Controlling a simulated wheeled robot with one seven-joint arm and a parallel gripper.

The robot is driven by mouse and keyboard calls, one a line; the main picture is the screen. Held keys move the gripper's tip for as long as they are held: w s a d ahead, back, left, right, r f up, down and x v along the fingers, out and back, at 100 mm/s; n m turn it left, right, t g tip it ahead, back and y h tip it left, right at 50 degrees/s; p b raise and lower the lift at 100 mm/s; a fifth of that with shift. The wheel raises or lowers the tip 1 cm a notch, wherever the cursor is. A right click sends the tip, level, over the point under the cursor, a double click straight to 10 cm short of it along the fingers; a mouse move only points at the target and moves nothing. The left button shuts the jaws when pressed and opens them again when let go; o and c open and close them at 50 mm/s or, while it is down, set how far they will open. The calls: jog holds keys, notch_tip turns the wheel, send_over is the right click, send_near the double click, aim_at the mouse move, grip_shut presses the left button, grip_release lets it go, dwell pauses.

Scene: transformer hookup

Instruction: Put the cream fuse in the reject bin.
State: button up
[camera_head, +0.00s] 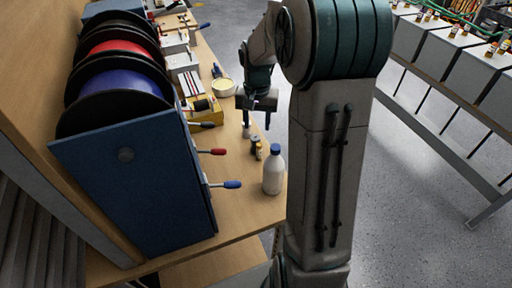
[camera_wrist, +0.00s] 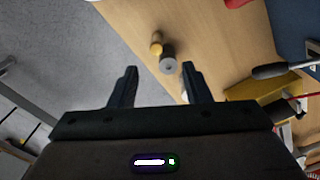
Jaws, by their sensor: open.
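My gripper (camera_head: 257,120) is open above the right edge of the wooden bench. In the wrist view its two fingers (camera_wrist: 160,72) are spread with nothing held between them. A small pale piece (camera_head: 246,131) shows just below one finger in the head view; I cannot tell whether it is the cream fuse. A small yellow and dark part (camera_head: 256,147) lies on the bench near the gripper. In the wrist view it shows as a yellow knob and a dark cylinder with a grey end (camera_wrist: 168,64), beyond the fingertips. I cannot make out the reject bin for sure.
A white bottle with a blue cap (camera_head: 273,170) stands near the bench's front right. A blue cable-reel rack (camera_head: 140,185) with levers fills the left. A pale round tub (camera_head: 223,88) and a yellow box (camera_head: 204,112) stand farther back.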

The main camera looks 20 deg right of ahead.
aim_at(259, 152)
jog(key=shift+w+d+f, duration=0.25)
jog(key=shift+w+f, duration=0.05)
jog(key=shift+f, duration=0.05)
notch_tip(259, 152, down, 8)
jog(key=shift+f, duration=0.2)
jog(key=shift+d+f+p, duration=0.15)
jog(key=shift+f+p, duration=0.25)
jog(key=shift+f, duration=0.95)
jog(key=shift+d+f+p, duration=0.1)
jog(key=shift+f+p, duration=0.3)
jog(key=shift+f, duration=0.9)
jog(key=shift+s, duration=0.1)
grip_shut()
